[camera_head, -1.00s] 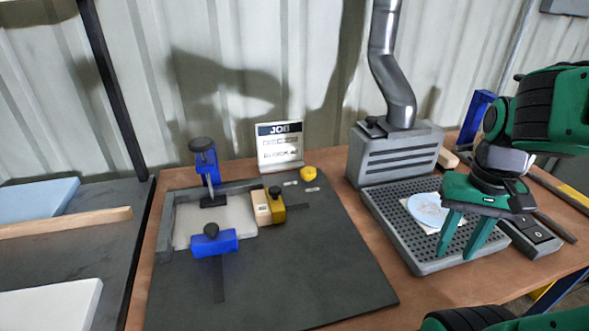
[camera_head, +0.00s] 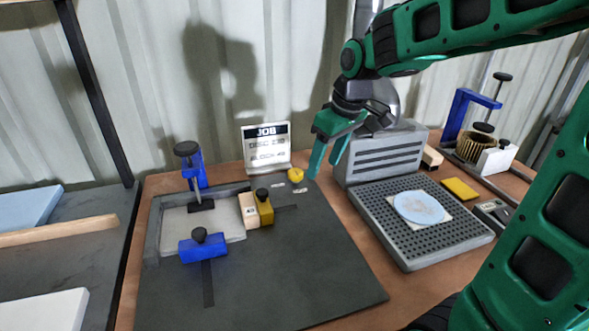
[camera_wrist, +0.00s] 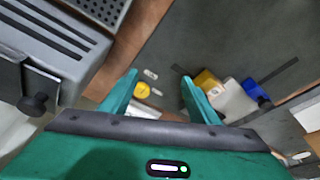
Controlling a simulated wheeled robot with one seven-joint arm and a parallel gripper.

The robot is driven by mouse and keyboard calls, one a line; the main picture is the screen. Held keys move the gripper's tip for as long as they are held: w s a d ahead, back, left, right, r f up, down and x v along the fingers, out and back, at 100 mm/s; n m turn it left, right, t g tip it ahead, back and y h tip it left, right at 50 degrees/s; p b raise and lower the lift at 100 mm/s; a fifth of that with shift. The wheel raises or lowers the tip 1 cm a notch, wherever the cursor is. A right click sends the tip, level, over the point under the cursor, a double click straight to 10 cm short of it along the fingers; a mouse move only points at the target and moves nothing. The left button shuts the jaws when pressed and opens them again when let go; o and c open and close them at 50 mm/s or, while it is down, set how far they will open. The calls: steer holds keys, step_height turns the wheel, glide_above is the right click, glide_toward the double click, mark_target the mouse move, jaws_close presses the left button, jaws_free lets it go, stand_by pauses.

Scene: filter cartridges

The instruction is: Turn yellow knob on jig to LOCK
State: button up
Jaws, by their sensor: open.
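The yellow knob (camera_head: 296,174) sits at the back right of the dark jig board (camera_head: 290,260), with two small pale labels beside it. In the wrist view the knob (camera_wrist: 142,90) lies between my fingers, nearer the left one, and below them. My gripper (camera_head: 327,160) is open and empty, its fingers pointing down just right of and above the knob. It also shows in the wrist view (camera_wrist: 158,85). The knob's pointing direction is too small to tell.
A JOB card (camera_head: 267,147) stands close behind the knob. Blue clamps (camera_head: 208,246) and a yellow-brown block (camera_head: 264,208) are left of it. A grey fume extractor (camera_head: 385,157) and perforated tray (camera_head: 378,238) stand right. The board's front is clear.

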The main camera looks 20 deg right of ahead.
mark_target(296, 171)
steer(key=w+a+n+g+h, duration=0.2)
steer(key=w+a+n+g, duration=0.1)
steer(key=w+n, duration=0.9)
steer(key=shift+m, duration=0.9)
steer(key=f, duration=0.3)
steer(key=w+f, duration=0.1)
steer(key=f, duration=0.3)
steer(key=w+f, duration=0.1)
steer(key=f, duration=0.2)
steer(key=shift+d+f, duration=0.15)
steer(key=shift+f, duration=0.05)
steer(key=shift+c, duration=0.5)
steer(key=c, duration=0.9)
